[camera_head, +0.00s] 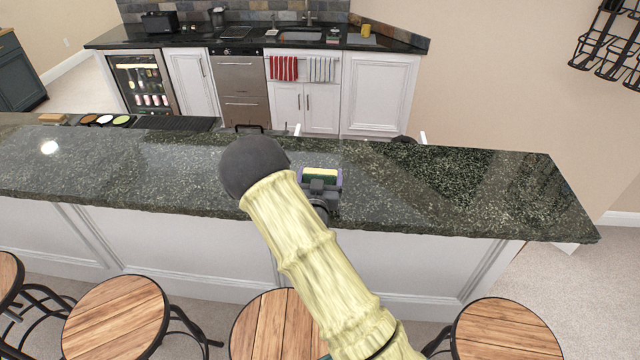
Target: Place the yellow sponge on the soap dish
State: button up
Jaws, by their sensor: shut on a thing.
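The yellow sponge (321,172), with a dark green lower layer, is at the bar counter beyond my gripper. My dark gripper (319,184) is shut on the sponge at its near side; the fingertips are small and partly hidden. A purple rim (337,176), apparently the soap dish, shows around the sponge's right side and edges. Most of it is hidden by the sponge and gripper. I cannot tell whether the sponge touches the dish or is held just above it.
The dark granite bar counter (450,190) is mostly bare to the right and left. Wooden stools (115,318) stand in front. Condiment bowls (105,120) sit at the far left. Behind is a back counter with a sink (302,36) and a yellow mug (366,31).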

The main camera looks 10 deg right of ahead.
jog(key=shift+f+p, duration=0.45)
jog(key=shift+f, duration=1.15)
jog(key=shift+f, duration=0.15)
jog(key=o, duration=0.9)
jog(key=shift+c, duration=0.2)
jog(key=shift+r, duration=0.3)
jog(key=b+v, duration=0.6)
jog(key=v, duration=0.6)
